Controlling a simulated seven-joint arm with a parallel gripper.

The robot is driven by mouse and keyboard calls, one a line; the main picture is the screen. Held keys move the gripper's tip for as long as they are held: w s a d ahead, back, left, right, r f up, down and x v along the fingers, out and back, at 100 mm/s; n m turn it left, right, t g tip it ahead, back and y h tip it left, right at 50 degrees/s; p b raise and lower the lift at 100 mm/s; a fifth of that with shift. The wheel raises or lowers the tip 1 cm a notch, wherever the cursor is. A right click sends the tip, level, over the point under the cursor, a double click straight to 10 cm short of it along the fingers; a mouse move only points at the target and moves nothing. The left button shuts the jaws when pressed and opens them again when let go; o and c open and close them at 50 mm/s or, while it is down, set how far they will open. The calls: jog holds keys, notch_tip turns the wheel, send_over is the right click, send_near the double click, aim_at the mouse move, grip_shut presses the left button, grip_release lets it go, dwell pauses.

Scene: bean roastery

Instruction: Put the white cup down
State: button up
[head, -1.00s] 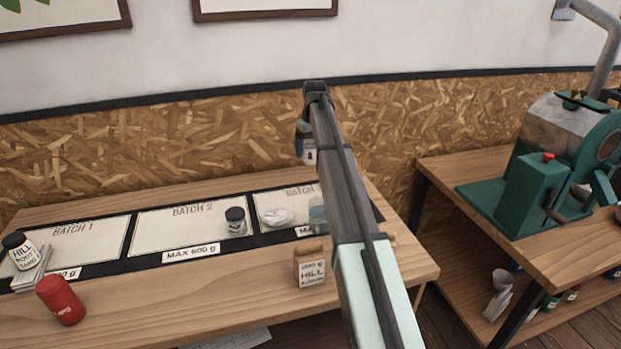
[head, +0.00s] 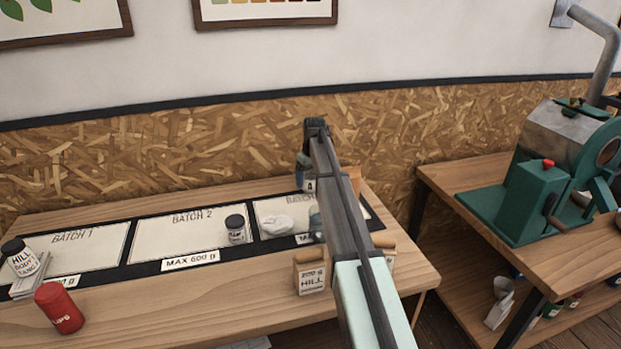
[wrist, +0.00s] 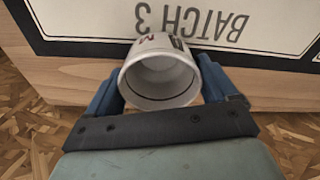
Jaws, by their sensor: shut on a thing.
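My gripper (head: 304,172) is shut on the white cup (head: 309,184), with dark lettering on its side. The arm hides part of both in the head view. In the wrist view the cup (wrist: 160,78) sits between the two blue fingers (wrist: 158,88), its open mouth towards the camera and its inside empty. The BATCH 3 panel (wrist: 275,28) shows beyond the cup, upside down. I cannot tell whether the cup touches any surface.
On the BATCH 3 panel stand a pale lump (head: 276,225) and a bluish see-through vessel (head: 315,222), partly hidden by my arm. A dark-lidded jar (head: 236,230) is on BATCH 2. A HILL bag (head: 311,273) stands in front. BATCH 1's upper area (head: 85,245) is clear.

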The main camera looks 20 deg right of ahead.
jog(key=shift+f, duration=0.1)
jog(key=o, duration=1)
jog(key=r, duration=0.4)
jog(key=s+r, duration=0.1)
jog(key=r, duration=0.7)
jog(key=shift+s+d+r, duration=0.1)
jog(key=shift+s+d, duration=0.1)
jog(key=shift+d, duration=0.05)
